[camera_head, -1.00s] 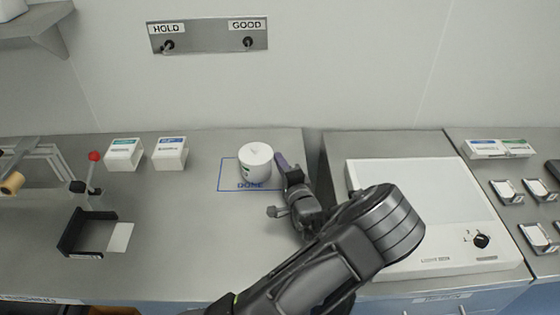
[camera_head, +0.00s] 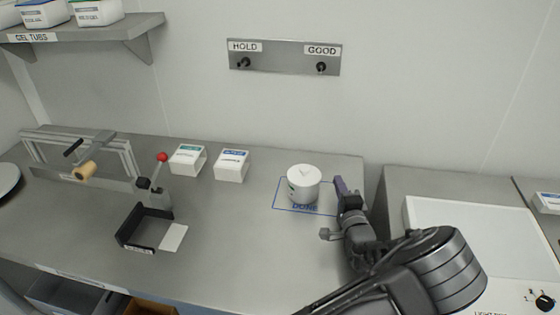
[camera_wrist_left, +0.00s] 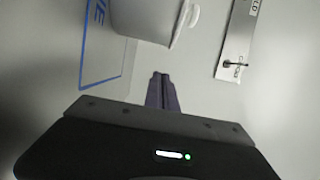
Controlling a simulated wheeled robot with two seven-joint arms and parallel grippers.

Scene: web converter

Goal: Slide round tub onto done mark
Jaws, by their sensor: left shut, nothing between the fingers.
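The round white tub (camera_head: 303,184) stands upright on the blue-outlined DONE mark (camera_head: 296,209), over its back middle and right part. The front line and lettering of the mark show in front of it. The tub also shows at the top of the left wrist view (camera_wrist_left: 148,18), with part of the blue outline (camera_wrist_left: 100,80) beside it. My left gripper (camera_head: 340,186) is shut and empty, just right of the tub, with a small gap between them. Its closed fingertips show in the left wrist view (camera_wrist_left: 161,76). My right gripper is in neither view.
Two white boxes with a green label (camera_head: 187,159) and a blue label (camera_head: 232,165) stand left of the mark. A red-knobbed lever (camera_head: 162,158) and a black bracket (camera_head: 140,228) are further left. A white-topped unit (camera_head: 470,240) stands right, past a gap. The counter's front middle is clear.

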